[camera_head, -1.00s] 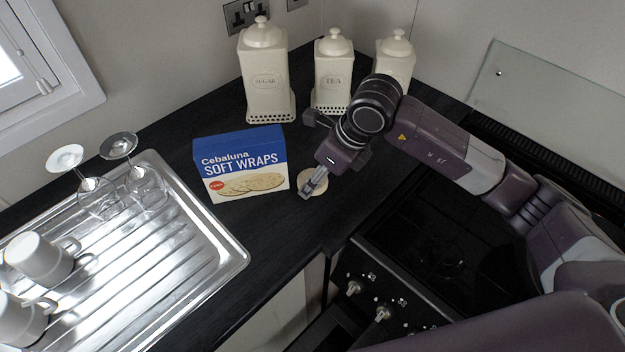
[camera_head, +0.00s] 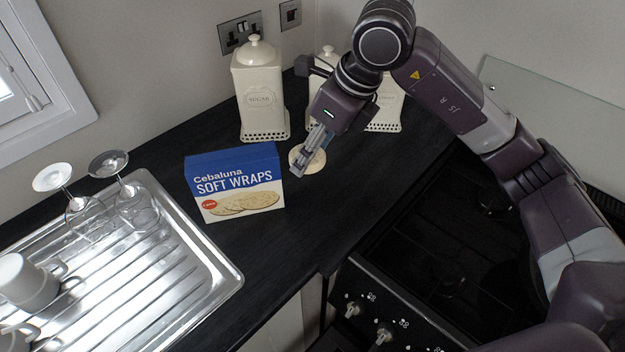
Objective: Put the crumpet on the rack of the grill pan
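The crumpet (camera_head: 314,161), a small pale round, is at the fingers of my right gripper (camera_head: 303,163), to the right of the soft wraps box. The fingers look closed on its edge, and it appears raised above the dark worktop. The fingers hide part of it. My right arm comes in from the right, over the hob. My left gripper is not in view. I see no grill pan or rack in this view.
The soft wraps box (camera_head: 235,184) stands close left of the gripper. A sugar canister (camera_head: 260,95) and other cream canisters stand behind. A black hob (camera_head: 440,250) is at right. A metal drainer (camera_head: 120,270) with cups and glasses is at left.

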